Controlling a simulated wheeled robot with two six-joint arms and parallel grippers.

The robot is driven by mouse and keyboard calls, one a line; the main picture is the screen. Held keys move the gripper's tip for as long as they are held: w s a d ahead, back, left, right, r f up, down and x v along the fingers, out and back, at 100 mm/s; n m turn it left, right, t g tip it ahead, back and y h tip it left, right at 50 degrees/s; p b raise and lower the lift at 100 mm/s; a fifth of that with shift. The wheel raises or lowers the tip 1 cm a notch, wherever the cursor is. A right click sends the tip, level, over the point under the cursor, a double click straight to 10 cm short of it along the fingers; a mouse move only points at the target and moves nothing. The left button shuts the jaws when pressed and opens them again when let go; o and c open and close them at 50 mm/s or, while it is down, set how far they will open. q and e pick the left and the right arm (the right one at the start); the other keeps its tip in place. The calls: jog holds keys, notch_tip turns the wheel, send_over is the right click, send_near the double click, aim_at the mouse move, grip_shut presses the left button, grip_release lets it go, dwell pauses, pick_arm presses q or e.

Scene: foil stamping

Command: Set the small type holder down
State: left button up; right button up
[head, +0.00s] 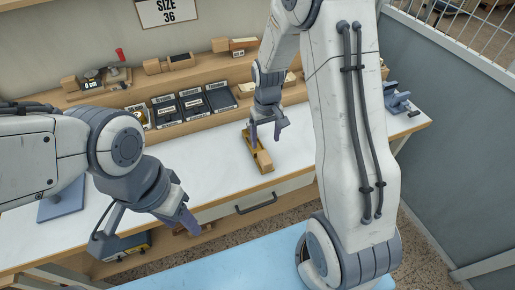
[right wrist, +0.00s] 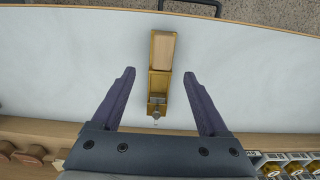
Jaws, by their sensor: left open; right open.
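The small type holder (head: 259,152) is a narrow brass-coloured piece with a pale wooden handle, lying on the white bench top (head: 222,161). In the right wrist view the holder (right wrist: 161,76) lies lengthwise between the open fingers, with a gap on both sides and its wooden part beyond the fingertips. My right gripper (head: 268,130) is open above the far end of the holder and holds nothing. It also shows in the right wrist view (right wrist: 159,74). My left gripper (head: 188,222) is over the front edge of the bench at the left and holds nothing visible.
Black labelled trays (head: 193,103) stand along the back of the bench below a wooden shelf (head: 180,72). A blue device (head: 396,98) stands at the right end. A drawer handle (head: 256,204) is on the bench front. The bench around the holder is clear.

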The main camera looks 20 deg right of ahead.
aim_at(264, 155)
notch_tip(264, 155, down, 3)
jog(key=shift+s+f, duration=0.1)
jog(key=shift+f, duration=0.1)
jog(key=shift+s+a+f+p, duration=0.1)
jog(key=shift+a+f+p, duration=0.05)
jog(key=shift+f+p, duration=0.4)
notch_tip(264, 155, down, 4)
jog(key=shift+f+p, duration=0.15)
jog(key=shift+p, duration=0.35)
grip_shut()
